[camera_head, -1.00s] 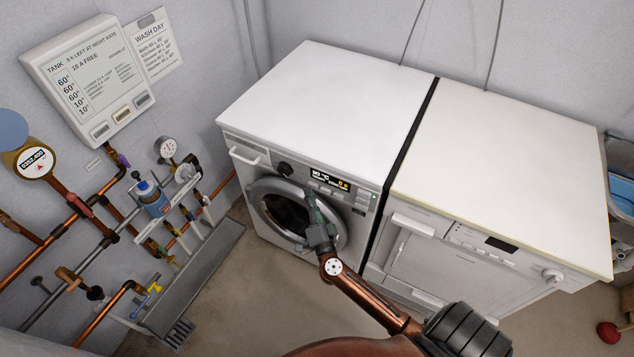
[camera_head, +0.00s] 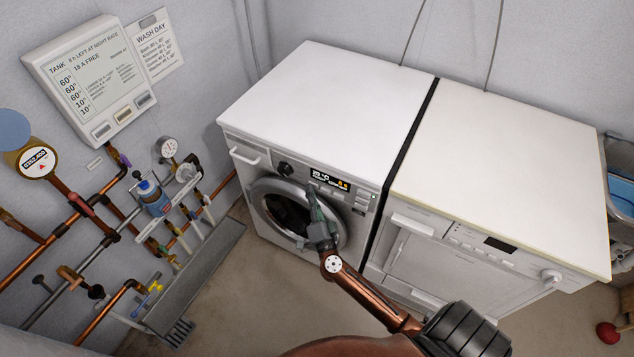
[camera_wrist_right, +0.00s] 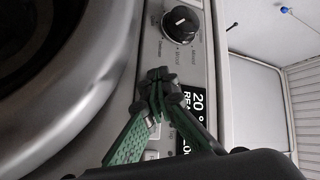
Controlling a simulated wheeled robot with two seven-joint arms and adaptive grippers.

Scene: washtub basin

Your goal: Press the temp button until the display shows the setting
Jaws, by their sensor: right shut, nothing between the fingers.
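The washing machine (camera_head: 270,185) stands on the left, its front panel carrying a dark lit display (camera_head: 330,180). In the right wrist view the display (camera_wrist_right: 197,105) reads "20 °" with cut-off text below; its rest is hidden. A row of small buttons lies below the display. Pale buttons (camera_wrist_right: 152,155) show partly between my fingers; their labels are too small to read, so I cannot tell which is temp. My right gripper (camera_head: 312,190) is shut and empty, its tips at the panel just below the display's left end. Contact is unclear. My left gripper is out of view.
A round dial (camera_head: 285,169) sits left of the display, and the round door (camera_head: 295,213) lies below. A second white machine (camera_head: 460,255) stands to the right. Pipes and gauges cover the left wall, with a tank board (camera_head: 90,80) and a "WASH DAY" note (camera_head: 155,48) above.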

